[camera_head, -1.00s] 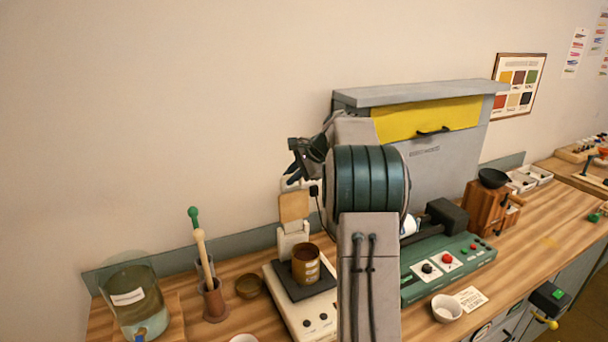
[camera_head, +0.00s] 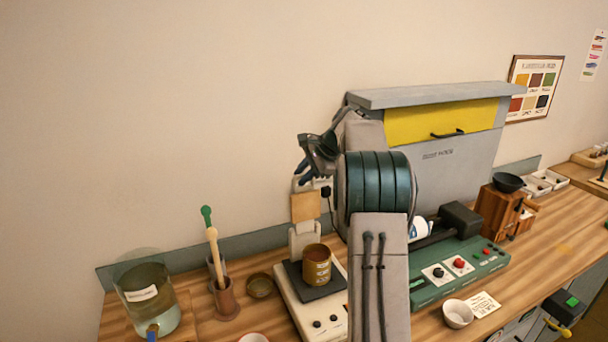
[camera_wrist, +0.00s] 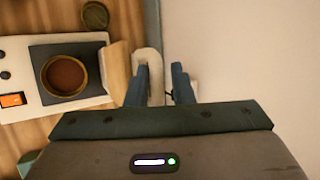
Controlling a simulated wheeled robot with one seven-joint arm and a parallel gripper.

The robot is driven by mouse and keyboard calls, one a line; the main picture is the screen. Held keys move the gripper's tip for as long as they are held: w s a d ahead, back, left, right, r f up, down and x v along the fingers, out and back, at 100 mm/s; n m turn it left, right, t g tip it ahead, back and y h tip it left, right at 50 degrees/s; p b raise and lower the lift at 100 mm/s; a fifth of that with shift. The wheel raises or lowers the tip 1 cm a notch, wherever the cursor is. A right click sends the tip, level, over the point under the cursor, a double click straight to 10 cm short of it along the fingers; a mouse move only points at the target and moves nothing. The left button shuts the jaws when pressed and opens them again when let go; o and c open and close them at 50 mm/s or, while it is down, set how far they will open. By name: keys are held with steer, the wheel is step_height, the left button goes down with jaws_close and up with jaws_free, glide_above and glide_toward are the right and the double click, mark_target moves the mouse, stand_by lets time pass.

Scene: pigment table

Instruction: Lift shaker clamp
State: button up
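The green shaker (camera_head: 455,270) stands on the bench right of my arm, with knobs and a red button on its front. A dark clamp-like block and arm (camera_head: 461,218) sit on top of it. A white container (camera_head: 420,229) lies beside the dark arm, partly hidden by my arm. My gripper (camera_head: 312,172) is up near the wall, left of the shaker and above the scale. In the wrist view its two fingers (camera_wrist: 160,82) are apart with nothing held. The shaker's body is not clearly visible there.
The scale (camera_head: 330,322) with a brown pot (camera_head: 317,264) stands below my gripper. A glass jar (camera_head: 149,310) and a pestle holder (camera_head: 226,298) are at left. A grey cabinet (camera_head: 465,165) rises behind the shaker. A wooden grinder (camera_head: 498,213) stands right of it. A small white bowl (camera_head: 458,314) is in front.

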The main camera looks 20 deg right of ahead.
steer(key=shift+s+f, duration=0.15)
steer(key=shift+f, duration=0.5)
steer(key=b+v, duration=0.1)
steer(key=v, duration=1.3)
steer(key=shift+w+r+b, duration=0.2)
steer(key=shift+r+b, duration=0.2)
steer(key=shift+r, duration=0.15)
steer(key=s+a+f+n+g+h+b, duration=0.15)
steer(key=s+a+n, duration=0.35)
steer(key=a, duration=0.5)
steer(key=s+a+f+n+h+b, duration=0.1)
steer(key=s+a+f+n, duration=0.3)
steer(key=s, duration=0.5)
steer(key=s+a+f+n+h+b, duration=0.1)
steer(key=s+a+f+n, duration=0.2)
steer(key=s+f, duration=0.6)
steer(key=s+a+f+n+h+b, duration=0.1)
steer(key=s+a+f+n, duration=0.3)
steer(key=s+f, duration=0.3)
steer(key=s+a, duration=0.1)
steer(key=s, duration=0.2)
steer(key=shift+s+a+n, duration=0.3)
steer(key=shift+s+a, duration=0.05)
steer(key=shift+f+g, duration=0.15)
steer(key=shift+g, duration=0.1)
